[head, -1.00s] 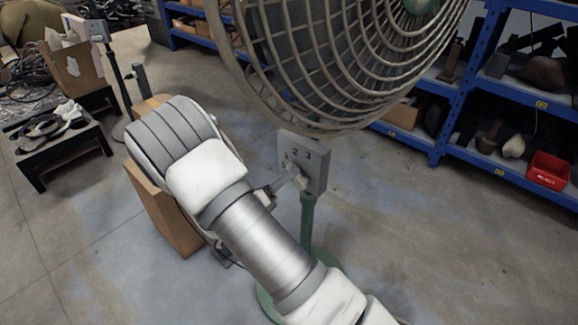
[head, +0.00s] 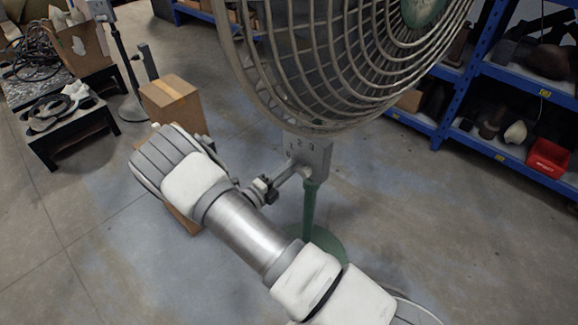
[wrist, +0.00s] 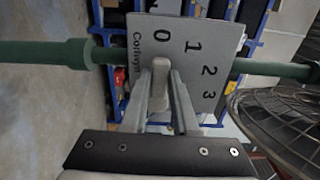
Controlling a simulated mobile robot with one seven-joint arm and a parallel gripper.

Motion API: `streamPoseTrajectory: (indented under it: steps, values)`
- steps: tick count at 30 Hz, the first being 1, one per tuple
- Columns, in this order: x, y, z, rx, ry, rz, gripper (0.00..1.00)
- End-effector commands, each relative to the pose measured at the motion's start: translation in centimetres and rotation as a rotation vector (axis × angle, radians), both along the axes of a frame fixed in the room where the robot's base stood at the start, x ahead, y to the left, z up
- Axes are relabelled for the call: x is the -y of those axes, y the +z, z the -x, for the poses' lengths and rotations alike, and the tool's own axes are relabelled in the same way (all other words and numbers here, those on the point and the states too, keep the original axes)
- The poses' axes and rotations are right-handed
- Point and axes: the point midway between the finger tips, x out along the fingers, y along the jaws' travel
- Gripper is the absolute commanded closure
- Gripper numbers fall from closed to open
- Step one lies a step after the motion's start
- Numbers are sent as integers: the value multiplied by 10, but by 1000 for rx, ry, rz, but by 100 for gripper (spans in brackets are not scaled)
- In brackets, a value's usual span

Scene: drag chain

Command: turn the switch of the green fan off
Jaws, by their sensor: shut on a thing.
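The green fan stands on a green pole (head: 309,210), with its wire cage (head: 330,60) above. A grey switch box (head: 318,154) is mounted on the pole under the cage. In the wrist view the box face (wrist: 220,45) carries the marks 0, 1, 2 and 3, and a pale switch knob (wrist: 160,72) points toward the 0. My gripper (wrist: 160,92) has one finger on each side of the knob and is shut on it. In the head view my gripper (head: 291,173) reaches the box from the lower left; the knob is hard to make out there.
A cardboard box (head: 171,103) stands on the floor behind my arm. A low black table (head: 75,130) is at the left. Blue shelves (head: 455,100) with a red bin (head: 548,158) stand behind at the right. Floor right of the pole is clear.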

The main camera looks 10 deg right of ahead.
Motion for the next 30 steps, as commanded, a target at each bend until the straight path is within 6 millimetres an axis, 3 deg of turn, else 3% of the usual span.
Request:
streamPoseTrajectory:
  steps: [17, 18, 23, 30]
  values:
    - [0, -3, 1, -33, -1, 21, 100]
    - [0, -3, 1, -33, -1, 21, 71]
    - [0, -2, 1, -31, 0, 22, 43]
    - [0, -2, 0, -30, 0, 20, 43]
